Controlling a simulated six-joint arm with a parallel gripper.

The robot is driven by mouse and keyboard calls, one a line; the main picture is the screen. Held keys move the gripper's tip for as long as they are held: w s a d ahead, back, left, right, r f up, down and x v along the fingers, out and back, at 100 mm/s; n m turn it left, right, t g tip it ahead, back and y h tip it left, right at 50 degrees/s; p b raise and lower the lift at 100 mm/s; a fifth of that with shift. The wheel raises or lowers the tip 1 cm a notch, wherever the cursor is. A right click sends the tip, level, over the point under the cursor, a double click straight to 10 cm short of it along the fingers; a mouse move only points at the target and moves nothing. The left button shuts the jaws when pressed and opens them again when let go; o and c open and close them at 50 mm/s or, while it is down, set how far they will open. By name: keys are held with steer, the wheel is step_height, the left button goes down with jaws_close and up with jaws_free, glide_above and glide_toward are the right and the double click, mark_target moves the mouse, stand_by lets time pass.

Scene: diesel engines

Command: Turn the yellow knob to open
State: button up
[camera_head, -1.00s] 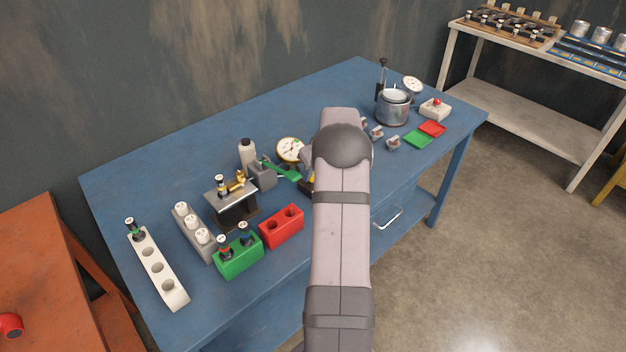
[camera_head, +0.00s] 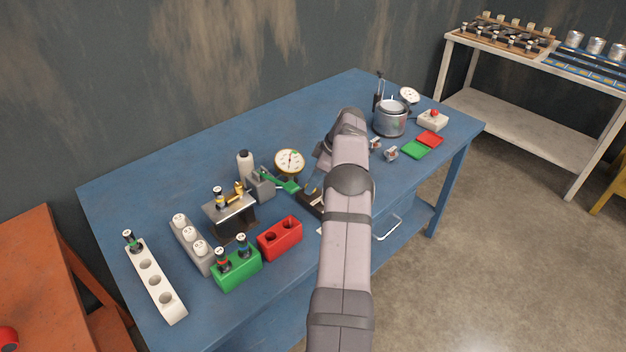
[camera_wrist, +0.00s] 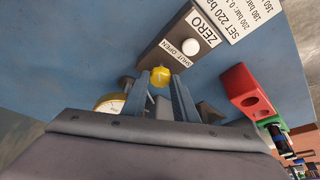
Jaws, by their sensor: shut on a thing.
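The yellow knob (camera_wrist: 160,76) shows in the wrist view, at the end of a dark plate (camera_wrist: 178,42) marked "SHUT OPEN" and "ZERO". My gripper (camera_wrist: 161,82) has its two fingers on either side of the knob and is shut on it. A round white button (camera_wrist: 190,42) sits on the plate beyond the knob. In the head view the knob cannot be made out; my arm covers much of that part of the blue table. A dial gauge (camera_head: 289,162) stands near there, and its rim shows in the wrist view (camera_wrist: 110,104).
A green lever (camera_head: 280,182) on a grey block lies left of my arm. A red two-hole block (camera_head: 280,238), a green block (camera_head: 237,268) and a white holed rack (camera_head: 158,287) stand further left. A metal pot (camera_head: 390,118) stands at the right.

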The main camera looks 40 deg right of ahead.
steer(key=shift+n, duration=0.3)
steer(key=o, duration=1.1)
steer(key=shift+c, duration=0.2)
steer(key=v, duration=0.7)
steer(key=shift+r+b, duration=0.15)
steer(key=shift+b, duration=0.15)
steer(key=shift+d, duration=0.1)
